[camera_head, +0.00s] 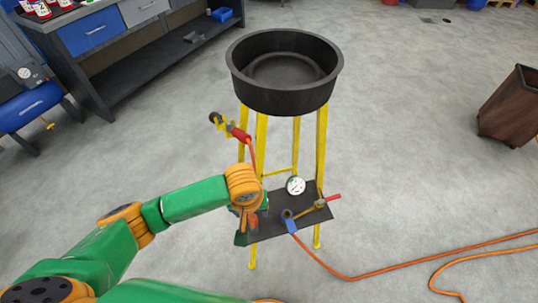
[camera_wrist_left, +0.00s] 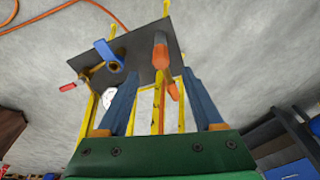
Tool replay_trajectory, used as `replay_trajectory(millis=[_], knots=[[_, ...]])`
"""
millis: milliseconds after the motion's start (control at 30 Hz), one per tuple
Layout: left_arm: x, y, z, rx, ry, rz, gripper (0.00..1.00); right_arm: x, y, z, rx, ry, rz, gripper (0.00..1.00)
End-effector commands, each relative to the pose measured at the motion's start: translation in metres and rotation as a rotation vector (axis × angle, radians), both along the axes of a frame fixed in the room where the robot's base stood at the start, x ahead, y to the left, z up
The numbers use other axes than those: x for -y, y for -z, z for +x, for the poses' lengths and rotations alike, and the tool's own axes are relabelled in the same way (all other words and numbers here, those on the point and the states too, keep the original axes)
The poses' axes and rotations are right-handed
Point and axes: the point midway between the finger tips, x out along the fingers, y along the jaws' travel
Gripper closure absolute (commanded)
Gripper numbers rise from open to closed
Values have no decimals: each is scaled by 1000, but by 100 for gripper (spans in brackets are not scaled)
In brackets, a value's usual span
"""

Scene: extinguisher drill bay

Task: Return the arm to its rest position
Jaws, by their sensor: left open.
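My left arm reaches in from the lower left of the head view. My left gripper (camera_head: 247,228) is beside the left end of a dark plate (camera_head: 275,226) on a yellow stand. The wrist view shows its two blue fingers spread apart, with nothing clamped between them. An orange handle-like piece (camera_wrist_left: 161,52) on the plate (camera_wrist_left: 145,32) lies beyond the gap between the fingertips. In the head view my gripper and wrist mostly hide that piece. My right gripper is in neither view.
A black round pan (camera_head: 284,100) tops the yellow stand (camera_head: 321,150). The plate carries a white gauge (camera_head: 295,186), a blue fitting (camera_head: 289,222) and a red-handled valve (camera_head: 331,198). An orange hose (camera_head: 345,276) crosses the floor. A workbench (camera_head: 120,50) is upper left.

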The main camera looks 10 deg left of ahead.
Motion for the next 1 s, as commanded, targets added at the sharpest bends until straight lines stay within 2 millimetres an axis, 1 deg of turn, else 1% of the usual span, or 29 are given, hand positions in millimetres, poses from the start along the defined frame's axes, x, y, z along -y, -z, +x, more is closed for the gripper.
replay_trajectory(millis=[67,100,200,267,367,467,567,767,800,833,967,1000], knots=[[13,3,-9,-2,54,-44,32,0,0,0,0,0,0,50],[23,4,-16,3,104,-85,32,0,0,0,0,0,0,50],[44,4,-34,47,228,-190,32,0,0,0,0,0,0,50],[46,2,-41,85,272,-224,32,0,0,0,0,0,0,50],[36,2,-50,139,311,-231,32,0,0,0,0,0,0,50],[16,5,-61,172,329,-197,32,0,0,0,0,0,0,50],[-10,9,-74,183,336,-132,32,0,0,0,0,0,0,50],[-75,15,-114,133,362,55,32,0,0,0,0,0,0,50],[-72,30,-108,127,368,47,32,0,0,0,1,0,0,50],[-71,39,-106,122,370,45,32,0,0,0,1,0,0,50],[-69,81,-105,96,374,40,32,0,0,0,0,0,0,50],[-69,94,-105,90,376,38,32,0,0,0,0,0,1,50]])
